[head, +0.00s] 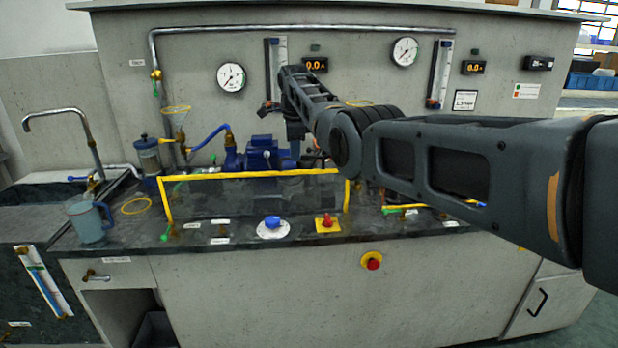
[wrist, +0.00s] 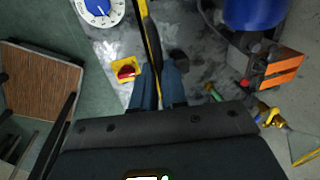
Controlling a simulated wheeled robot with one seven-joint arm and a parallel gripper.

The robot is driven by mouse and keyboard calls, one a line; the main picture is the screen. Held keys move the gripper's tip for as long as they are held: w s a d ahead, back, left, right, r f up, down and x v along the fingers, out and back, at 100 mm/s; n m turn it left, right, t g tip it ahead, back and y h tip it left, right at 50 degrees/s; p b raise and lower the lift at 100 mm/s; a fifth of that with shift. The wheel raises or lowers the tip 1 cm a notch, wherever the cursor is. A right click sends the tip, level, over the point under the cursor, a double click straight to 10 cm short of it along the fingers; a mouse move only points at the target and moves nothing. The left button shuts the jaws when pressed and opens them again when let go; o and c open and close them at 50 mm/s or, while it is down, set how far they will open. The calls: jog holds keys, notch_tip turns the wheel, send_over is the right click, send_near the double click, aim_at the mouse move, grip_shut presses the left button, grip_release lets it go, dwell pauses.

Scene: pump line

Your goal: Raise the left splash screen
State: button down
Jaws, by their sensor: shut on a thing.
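The left splash screen (head: 255,197) is a clear panel with a yellow frame on the dark worktop, in front of the blue pump (head: 262,153). In the head view its yellow top bar runs nearly level, and its side bars reach down toward the worktop. In the wrist view the yellow bar (wrist: 150,35) runs down between the blue fingers of my gripper (wrist: 159,88). My gripper is shut on this bar, near its right part. In the head view the fingertips are hard to make out among the arm and pump.
In front of the screen are a blue dial (head: 272,222) and a red knob on a yellow plate (head: 327,222). A red emergency button (head: 372,261) is on the cabinet front. A blue jug (head: 90,220) stands at the left by the sink. Pipes and gauges line the back panel.

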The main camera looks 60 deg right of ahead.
notch_tip(320, 180, up, 11)
jog(key=p, duration=0.6)
jog(key=shift+r, duration=0.2)
jog(key=c, duration=1.2)
grip_release()
jog(key=shift+o, duration=0.2)
notch_tip(320, 180, up, 8)
jog(key=a+b, duration=0.1)
jog(key=shift+s+f+b, duration=0.2)
jog(key=shift+s+b, duration=0.1)
jog(key=shift+s, duration=0.15)
